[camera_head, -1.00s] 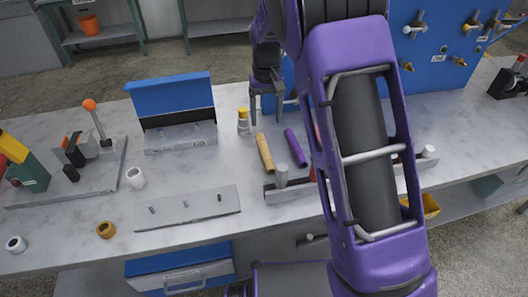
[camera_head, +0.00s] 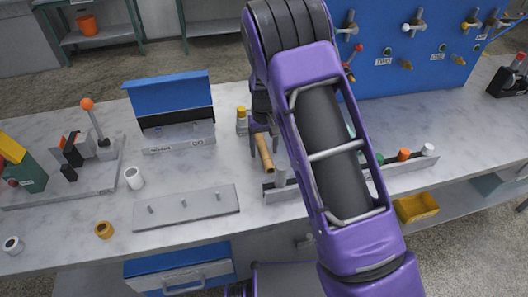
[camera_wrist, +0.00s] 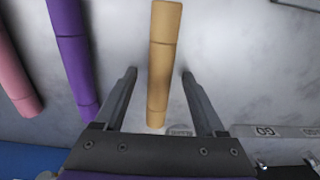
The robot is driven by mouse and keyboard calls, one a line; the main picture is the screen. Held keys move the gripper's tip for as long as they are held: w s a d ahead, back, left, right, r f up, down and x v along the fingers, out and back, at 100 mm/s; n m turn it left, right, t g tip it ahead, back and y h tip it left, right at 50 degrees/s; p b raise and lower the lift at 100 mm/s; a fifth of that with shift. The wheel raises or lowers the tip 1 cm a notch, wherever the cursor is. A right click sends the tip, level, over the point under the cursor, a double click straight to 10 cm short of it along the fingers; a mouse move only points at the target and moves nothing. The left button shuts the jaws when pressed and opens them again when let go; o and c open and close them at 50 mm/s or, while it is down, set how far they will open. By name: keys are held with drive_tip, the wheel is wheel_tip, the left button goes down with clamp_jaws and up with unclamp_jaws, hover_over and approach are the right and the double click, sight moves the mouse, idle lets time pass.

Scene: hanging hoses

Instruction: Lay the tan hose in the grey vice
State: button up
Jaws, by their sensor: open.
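The tan hose (camera_head: 265,152) is a short tan cylinder near the middle of the bench in the head view. In the wrist view the tan hose (camera_wrist: 164,50) runs between the two fingers. My gripper (camera_wrist: 160,73) is open, with one finger on each side of the hose and a gap on both sides. In the head view my gripper (camera_head: 264,140) is at the hose's upper part, partly hidden by my arm. A grey and dark clamp-like device (camera_head: 82,148) with an orange-knobbed lever stands at the left; I cannot be sure it is the grey vice.
A purple hose (camera_wrist: 72,50) and a pink hose (camera_wrist: 14,65) lie left of the tan one in the wrist view. A grey plate with pegs (camera_head: 187,207), a blue-lidded box (camera_head: 172,95), a white cup (camera_head: 134,178) and a blue valve panel (camera_head: 400,60) are around.

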clamp_jaws()
idle(0.3)
